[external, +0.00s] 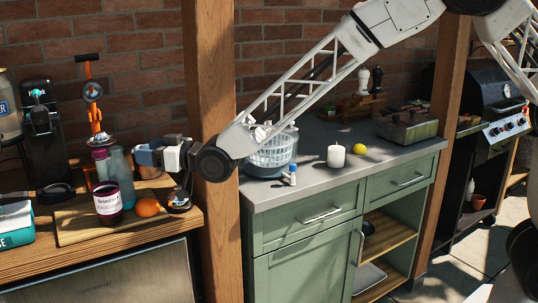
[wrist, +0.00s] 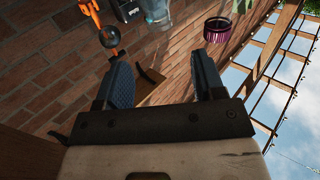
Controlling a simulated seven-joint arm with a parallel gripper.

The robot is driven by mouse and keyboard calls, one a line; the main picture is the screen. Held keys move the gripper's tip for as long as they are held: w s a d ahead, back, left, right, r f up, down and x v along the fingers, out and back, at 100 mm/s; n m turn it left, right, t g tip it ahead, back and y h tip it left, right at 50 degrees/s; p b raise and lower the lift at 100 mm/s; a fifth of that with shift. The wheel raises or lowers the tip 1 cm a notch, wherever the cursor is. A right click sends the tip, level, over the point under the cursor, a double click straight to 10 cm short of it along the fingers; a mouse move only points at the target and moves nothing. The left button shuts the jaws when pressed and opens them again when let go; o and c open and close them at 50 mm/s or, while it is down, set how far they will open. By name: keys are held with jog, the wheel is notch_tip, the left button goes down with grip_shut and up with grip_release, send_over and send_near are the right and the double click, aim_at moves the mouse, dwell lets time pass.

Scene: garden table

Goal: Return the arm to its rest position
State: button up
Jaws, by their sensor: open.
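My gripper (external: 150,156) is at the end of my outstretched arm, at the left in the external view. It is raised above the wooden counter and points left, just right of the glass bottle and jar. In the wrist view my gripper (wrist: 165,75) shows two blue fingers spread wide apart. Nothing is held between them; brick wall shows behind the gap. The exact height of the fingers above the counter is hard to tell.
Below are a wooden board (external: 75,232), labelled jar (external: 108,205), orange (external: 147,207) and small dark cup (external: 179,203). An orange-handled press (external: 92,92) stands behind. A wooden post (external: 207,60) stands close by. The grey counter holds a white basket (external: 272,152) and candle (external: 336,156).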

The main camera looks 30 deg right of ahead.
jog(key=shift+r, duration=0.1)
jog(key=s+d+r+n+g+h, duration=0.2)
jog(key=s+d+r+g+h, duration=0.15)
jog(key=s+d+r, duration=0.55)
jog(key=s+d+m+g+h, duration=0.1)
jog(key=s+d+m+h, duration=0.2)
jog(key=d, duration=1.4)
jog(key=s+d+m+h, duration=0.2)
jog(key=d+h, duration=0.1)
jog(key=d, duration=1.3)
jog(key=s+d+f+m+g+h, duration=0.1)
jog(key=s+d+f+m+g, duration=0.1)
jog(key=s+d, duration=1)
jog(key=s+d+f+m+g+h, duration=0.2)
jog(key=s+d+f+m+g, duration=0.1)
jog(key=s+d, duration=0.8)
jog(key=s+m, duration=0.1)
jog(key=s, duration=0.1)
jog(key=shift+s+d+g, duration=0.35)
jog(key=shift+s, duration=0.05)
